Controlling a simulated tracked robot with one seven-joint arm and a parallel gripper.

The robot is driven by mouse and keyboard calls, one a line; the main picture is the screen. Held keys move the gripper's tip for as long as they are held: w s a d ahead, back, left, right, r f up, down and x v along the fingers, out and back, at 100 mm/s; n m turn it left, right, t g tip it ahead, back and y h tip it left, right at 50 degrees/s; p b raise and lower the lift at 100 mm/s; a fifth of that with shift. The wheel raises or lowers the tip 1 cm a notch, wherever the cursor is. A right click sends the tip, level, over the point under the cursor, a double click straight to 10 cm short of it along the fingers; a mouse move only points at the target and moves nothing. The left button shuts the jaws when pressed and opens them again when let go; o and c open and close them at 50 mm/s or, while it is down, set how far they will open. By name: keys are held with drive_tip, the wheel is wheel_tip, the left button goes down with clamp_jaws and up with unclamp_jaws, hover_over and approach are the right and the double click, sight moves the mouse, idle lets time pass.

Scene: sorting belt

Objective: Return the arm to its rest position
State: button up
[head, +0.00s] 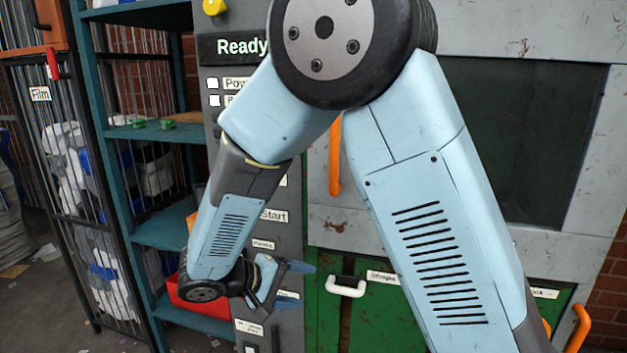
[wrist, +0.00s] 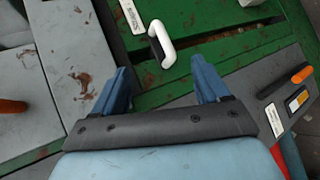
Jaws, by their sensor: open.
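My light blue arm is bent in front of the machine in the head view. My gripper (head: 300,282) hangs at its lower end, before the grey control panel (head: 225,120). In the wrist view my gripper (wrist: 165,85) has its two blue fingers wide apart, with nothing between them. A white handle (wrist: 163,45) on the green panel (wrist: 225,50) lies beyond the fingers, apart from them as far as I can tell. The handle (head: 345,288) also shows in the head view, to the right of the gripper. My arm hides part of the control panel.
A teal shelf (head: 160,133) with a red bin (head: 200,310) stands left of the panel, close to my gripper. A caged bin labelled Film (head: 85,200) is farther left. Orange handles (head: 335,155) stick out from the machine. Open floor (head: 40,310) shows at the lower left.

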drive_tip(key=s+d+r+m+y, duration=0.2)
drive_tip(key=d+r, duration=0.4)
drive_tip(key=d, duration=0.3)
drive_tip(key=s+d+r+m+y, duration=0.2)
drive_tip(key=s+d+r+y, duration=0.3)
drive_tip(key=d, duration=0.4)
drive_tip(key=s+d+r+m+y, duration=0.3)
drive_tip(key=s+d+r, duration=0.2)
drive_tip(key=d+r, duration=0.3)
drive_tip(key=shift+s+d+y, duration=0.3)
drive_tip(key=shift+d, duration=0.25)
drive_tip(key=shift+c, duration=0.4)
